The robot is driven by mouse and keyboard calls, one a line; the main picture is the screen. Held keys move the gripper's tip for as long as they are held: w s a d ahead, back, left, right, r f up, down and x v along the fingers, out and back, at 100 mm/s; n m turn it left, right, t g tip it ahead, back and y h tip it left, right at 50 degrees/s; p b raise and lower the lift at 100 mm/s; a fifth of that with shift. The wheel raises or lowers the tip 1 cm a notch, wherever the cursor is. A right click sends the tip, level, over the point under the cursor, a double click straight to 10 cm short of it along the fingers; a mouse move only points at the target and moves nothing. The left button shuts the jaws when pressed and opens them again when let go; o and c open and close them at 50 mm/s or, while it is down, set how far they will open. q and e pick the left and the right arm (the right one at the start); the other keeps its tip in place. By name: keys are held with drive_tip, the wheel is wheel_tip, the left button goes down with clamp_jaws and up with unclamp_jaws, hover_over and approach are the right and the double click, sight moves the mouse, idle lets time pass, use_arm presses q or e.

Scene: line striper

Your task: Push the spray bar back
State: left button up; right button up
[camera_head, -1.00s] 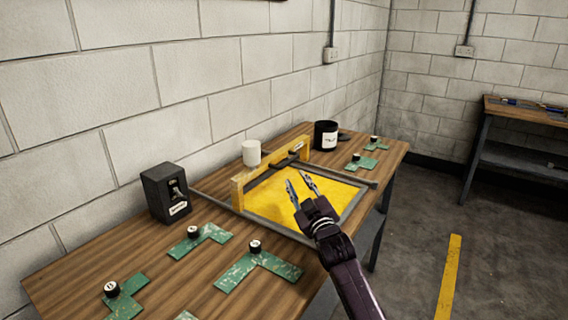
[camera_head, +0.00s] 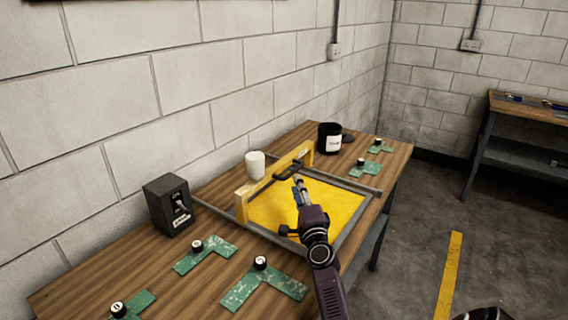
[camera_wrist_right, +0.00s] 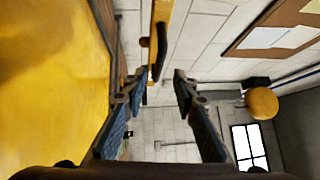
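The spray bar (camera_head: 250,200) is a yellow beam across the far side of the yellow panel (camera_head: 325,205), with a dark handle (camera_head: 288,173) on its near face. My right gripper (camera_head: 300,186) is over the panel, its fingers pointing toward the handle. In the right wrist view the gripper (camera_wrist_right: 161,76) is open and empty, with a clear gap between the fingertips. The bar (camera_wrist_right: 163,12) and its dark handle (camera_wrist_right: 161,50) show ahead, in line with that gap. I cannot tell whether a fingertip touches the handle. My left gripper is not in view.
Grey rails (camera_head: 240,228) flank the panel. A white cup (camera_head: 255,165) stands behind the bar, a black pot (camera_head: 329,138) to its right. A black switch box (camera_head: 170,205) is at left. Green corner plates (camera_head: 262,287) with knobs lie on the wooden table (camera_head: 95,272).

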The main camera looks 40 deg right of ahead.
sight(293, 170)
drive_tip(key=shift+m, duration=0.8)
drive_tip(key=x, duration=0.4)
drive_tip(key=b+x, duration=0.1)
drive_tip(key=x, duration=0.2)
drive_tip(key=shift+w+d+f, duration=0.15)
drive_tip(key=shift+w+d, duration=0.15)
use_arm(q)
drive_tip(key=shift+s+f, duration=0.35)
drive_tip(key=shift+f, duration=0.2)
use_arm(e)
clamp_jaws()
